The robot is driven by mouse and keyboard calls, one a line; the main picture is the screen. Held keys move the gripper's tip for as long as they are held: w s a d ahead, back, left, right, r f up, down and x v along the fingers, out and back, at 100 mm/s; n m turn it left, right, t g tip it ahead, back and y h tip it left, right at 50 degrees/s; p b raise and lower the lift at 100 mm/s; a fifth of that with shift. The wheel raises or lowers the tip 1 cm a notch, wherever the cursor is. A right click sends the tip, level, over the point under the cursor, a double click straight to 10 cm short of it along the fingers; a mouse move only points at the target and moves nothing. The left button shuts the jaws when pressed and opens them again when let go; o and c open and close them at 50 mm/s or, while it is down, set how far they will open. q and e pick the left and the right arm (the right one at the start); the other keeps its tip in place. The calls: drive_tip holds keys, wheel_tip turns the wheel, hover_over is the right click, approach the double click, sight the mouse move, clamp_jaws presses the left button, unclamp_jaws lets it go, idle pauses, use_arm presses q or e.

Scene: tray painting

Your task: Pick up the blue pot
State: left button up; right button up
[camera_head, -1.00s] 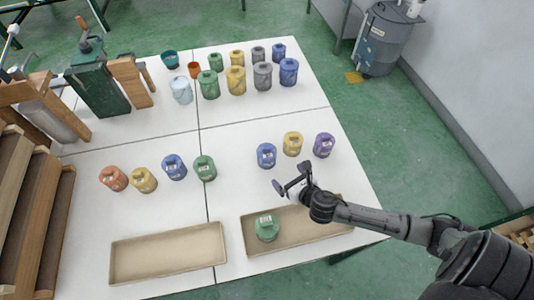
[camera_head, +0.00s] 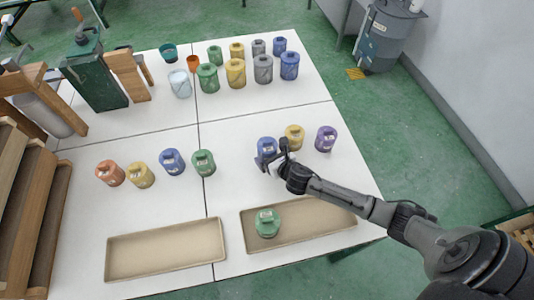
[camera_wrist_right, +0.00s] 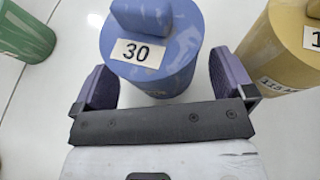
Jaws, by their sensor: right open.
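A blue pot (camera_head: 265,146) with a block-like handle on top stands in the right-hand row on the white table. In the right wrist view this blue pot (camera_wrist_right: 160,72) carries a label "30". My right gripper (camera_head: 272,158) is open at its near side, and its two fingers stand on either side of the pot's near part. I cannot tell if they touch it. Another blue pot (camera_head: 172,161) stands in the left-hand row. My left gripper is not in view.
A yellow pot (camera_head: 294,137) and a purple pot (camera_head: 325,138) stand to the right of the blue pot. A green pot (camera_head: 267,222) sits in the right tray (camera_head: 325,223); the left tray (camera_head: 165,250) is empty. Several pots stand at the back.

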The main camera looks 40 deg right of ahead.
drive_tip(key=shift+w+f, duration=0.2)
drive_tip(key=shift+w, duration=0.3)
drive_tip(key=c, duration=1.2)
